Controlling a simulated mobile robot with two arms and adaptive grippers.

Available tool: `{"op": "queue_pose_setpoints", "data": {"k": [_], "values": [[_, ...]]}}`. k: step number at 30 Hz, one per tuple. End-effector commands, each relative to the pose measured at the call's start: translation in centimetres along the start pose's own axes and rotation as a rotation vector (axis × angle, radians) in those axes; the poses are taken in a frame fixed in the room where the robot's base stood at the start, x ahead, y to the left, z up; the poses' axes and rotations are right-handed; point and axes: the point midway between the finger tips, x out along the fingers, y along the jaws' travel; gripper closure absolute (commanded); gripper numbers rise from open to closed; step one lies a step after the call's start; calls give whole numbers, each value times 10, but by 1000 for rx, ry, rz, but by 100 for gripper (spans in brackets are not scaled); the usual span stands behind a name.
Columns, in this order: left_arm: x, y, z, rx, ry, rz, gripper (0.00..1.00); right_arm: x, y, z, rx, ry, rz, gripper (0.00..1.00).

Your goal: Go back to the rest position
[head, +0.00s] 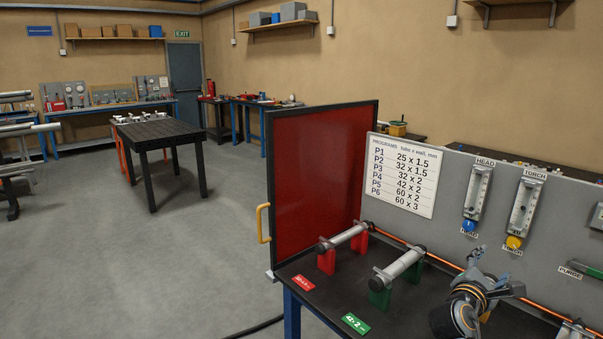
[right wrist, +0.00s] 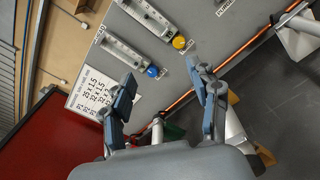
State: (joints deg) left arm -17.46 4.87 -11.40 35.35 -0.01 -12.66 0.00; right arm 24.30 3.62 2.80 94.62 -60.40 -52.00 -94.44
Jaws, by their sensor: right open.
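My right gripper (head: 492,280) is at the lower right of the head view, above the dark bench top in front of the grey panel. In the right wrist view its two blue-padded fingers (right wrist: 160,88) stand wide apart with nothing between them. My left gripper is not in view. One grey tube (head: 345,237) rests on red supports and another grey tube (head: 398,265) rests on green supports, both to the left of my right gripper.
The grey panel (head: 450,190) carries a HEAD flowmeter (head: 478,190), a TORCH flowmeter (head: 525,202) and a programs chart (head: 402,175). A copper tube (head: 440,261) runs along the panel's foot. A red screen (head: 315,165) closes the bench's left side. Open floor (head: 180,250) lies farther left.

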Motion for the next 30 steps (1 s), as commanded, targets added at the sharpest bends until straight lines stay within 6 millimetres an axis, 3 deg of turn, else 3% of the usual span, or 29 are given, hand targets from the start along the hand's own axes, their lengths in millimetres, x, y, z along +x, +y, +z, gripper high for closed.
{"op": "queue_pose_setpoints", "data": {"k": [8,14,17,22,24,30], "values": [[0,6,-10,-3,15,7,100,-29,-42,-34,229,112,-69,40],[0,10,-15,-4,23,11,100,-69,-86,-69,480,235,-176,40],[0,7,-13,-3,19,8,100,-100,-114,-90,640,312,-270,40],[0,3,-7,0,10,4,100,-187,-175,-129,980,461,-559,40],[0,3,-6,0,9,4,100,-226,-194,-139,1099,502,-696,40],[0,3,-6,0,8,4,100,-306,-227,-148,1294,543,-1001,40]]}}
